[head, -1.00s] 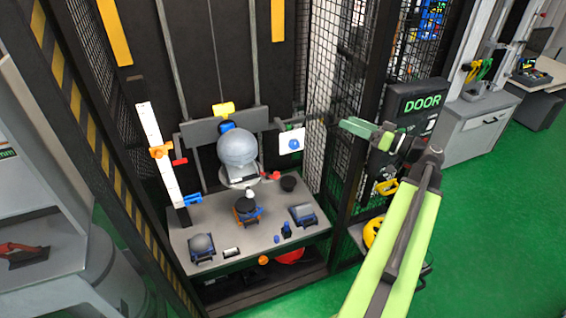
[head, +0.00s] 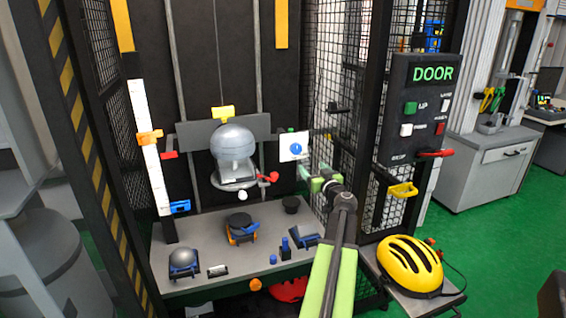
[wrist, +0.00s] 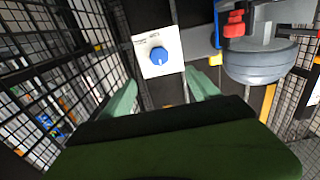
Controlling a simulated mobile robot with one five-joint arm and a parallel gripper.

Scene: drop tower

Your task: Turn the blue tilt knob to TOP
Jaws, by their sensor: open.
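The blue tilt knob (head: 296,149) sits on a white square plate (head: 285,155) at the tower's back, right of the grey headform. In the wrist view the knob (wrist: 159,56) and its plate (wrist: 150,67) lie ahead, between and beyond my fingertips. A white mark shows on the knob; the lettering on the plate is too small to read. My gripper (head: 307,177) is open and empty, just below and right of the plate in the head view. Its two green fingers (wrist: 163,93) stand apart in the wrist view, not touching the knob.
The grey headform (head: 233,140) on its carrier hangs left of the knob, with a red lever (head: 268,177) between. Mesh walls (head: 318,110) stand at the right. Below is a table (head: 210,290) with several fixtures. A yellow helmet (head: 410,266) rests on a shelf outside.

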